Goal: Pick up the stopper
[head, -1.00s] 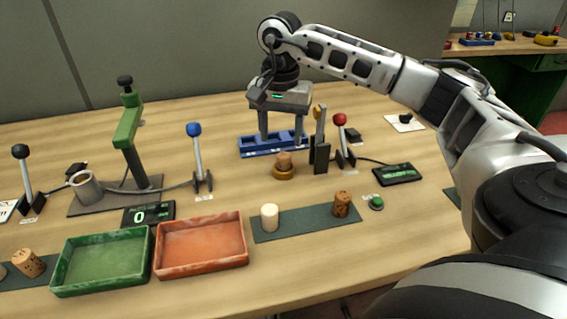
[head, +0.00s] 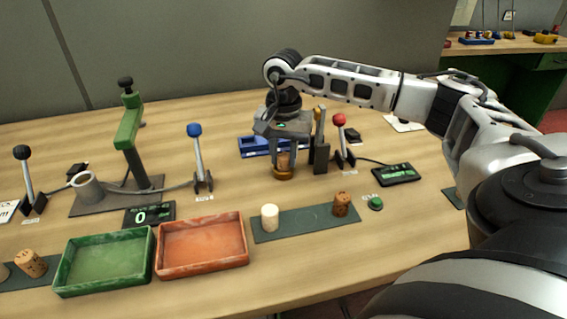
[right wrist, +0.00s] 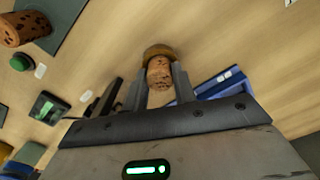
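The cork stopper (head: 284,160) stands upright in a round brass-coloured holder (head: 283,175) near the middle of the table. My right gripper (head: 284,163) points down over it, one finger on each side. In the right wrist view, the stopper (right wrist: 160,73) sits between the two fingertips (right wrist: 160,80), which look pressed against its sides. The holder (right wrist: 158,51) shows just beyond it. The stopper's lower end is hidden in the holder. My left gripper is out of view.
A blue rack (head: 255,147) lies behind the gripper; a grey post (head: 319,155) and red-knobbed lever (head: 341,140) stand close on its right. In front is a dark mat (head: 310,222) with a white and a speckled cork. Green and orange trays (head: 200,270) lie front left.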

